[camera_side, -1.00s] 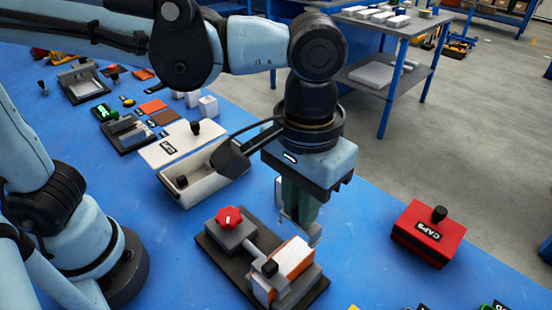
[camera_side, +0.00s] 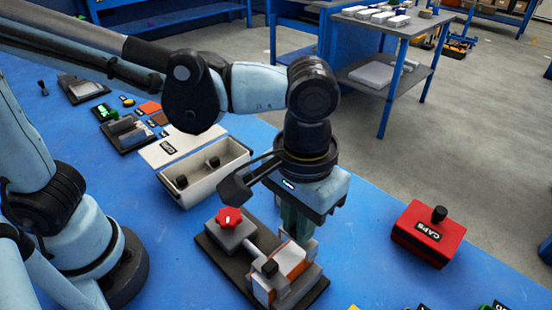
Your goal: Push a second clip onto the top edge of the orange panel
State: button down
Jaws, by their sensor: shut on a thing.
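The orange panel (camera_side: 294,261) sits in a dark fixture (camera_side: 232,268) on the blue table, with pale faces beside its orange parts. A small black block (camera_side: 269,268) is at its left side, by the end of a rod; I cannot tell whether it is a clip. My gripper (camera_side: 298,243) points down right over the far end of the panel. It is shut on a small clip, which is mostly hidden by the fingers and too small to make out. Whether the clip touches the panel's top edge cannot be told.
A red knob (camera_side: 229,218) stands on the fixture's left block. Behind is an open cream box (camera_side: 196,190) holding black-topped pieces. A red CAPS box (camera_side: 425,235) stands to the right, with clear blue table between it and the fixture.

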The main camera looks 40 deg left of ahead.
jog(key=shift+f, duration=1.55)
dwell(1.5)
jog(key=c, duration=0.7)
grip_release()
jog(key=shift+r, duration=3.75)
jog(key=w+a+f+t, duration=0.2)
jog(key=a+t, duration=0.1)
jog(key=a, duration=0.8)
jog(key=w+a+f+t, duration=0.1)
jog(key=a+t, duration=0.3)
jog(key=a, duration=0.8)
jog(key=shift+w+a+f, duration=0.25)
jog(key=shift+w+f, duration=0.1)
jog(key=shift+w, duration=0.35)
